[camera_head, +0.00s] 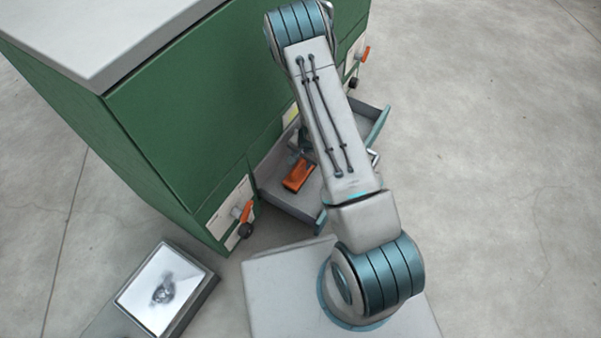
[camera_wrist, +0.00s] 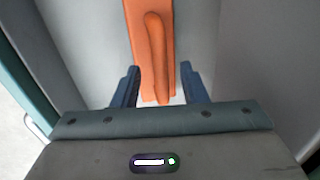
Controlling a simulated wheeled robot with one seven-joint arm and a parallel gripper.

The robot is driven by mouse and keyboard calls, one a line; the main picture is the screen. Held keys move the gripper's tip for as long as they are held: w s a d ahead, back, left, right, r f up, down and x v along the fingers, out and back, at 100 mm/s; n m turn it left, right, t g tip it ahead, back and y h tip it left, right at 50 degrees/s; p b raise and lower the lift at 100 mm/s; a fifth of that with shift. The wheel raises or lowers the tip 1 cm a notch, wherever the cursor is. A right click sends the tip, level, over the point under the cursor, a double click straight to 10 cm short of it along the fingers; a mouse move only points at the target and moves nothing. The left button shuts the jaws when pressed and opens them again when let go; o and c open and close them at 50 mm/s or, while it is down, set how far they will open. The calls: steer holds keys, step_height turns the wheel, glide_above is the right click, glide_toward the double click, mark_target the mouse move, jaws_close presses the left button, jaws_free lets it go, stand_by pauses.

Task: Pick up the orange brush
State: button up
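The orange brush (camera_head: 297,175) lies in the open grey drawer (camera_head: 292,203) of the green cabinet in the head view. In the wrist view the brush (camera_wrist: 153,40) runs from the top edge down towards my gripper (camera_wrist: 160,90), with a raised rounded handle along its middle. My gripper's two dark blue fingers are apart, one on each side of the brush's near end. A gap shows at the right finger; the left finger looks close to the brush, and I cannot tell if it touches. In the head view my arm hides most of the gripper.
The green cabinet (camera_head: 180,110) with a grey top stands at the left. Its front has white panels with orange-handled parts, one (camera_head: 243,212) left of the drawer and one (camera_head: 362,54) beyond it. Open floor (camera_head: 500,180) lies to the right.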

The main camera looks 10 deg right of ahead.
mark_target(301, 162)
steer(key=f, duration=0.1)
steer(key=f+b, duration=0.1)
steer(key=f, duration=0.1)
steer(key=shift+w+a+f, duration=0.2)
steer(key=shift+w+f, duration=0.05)
steer(key=shift+w, duration=0.1)
jaws_close()
steer(key=shift+r, duration=0.1)
steer(key=shift+r+p, duration=0.4)
steer(key=shift+r, duration=0.2)
steer(key=r+p, duration=0.1)
steer(key=r, duration=0.1)
steer(key=d+r+p, duration=0.1)
steer(key=shift+r, duration=0.4)
steer(key=d+r+p, duration=0.3)
steer(key=d+r, duration=0.3)
steer(key=d, duration=0.4)
steer(key=shift+d, duration=0.35)
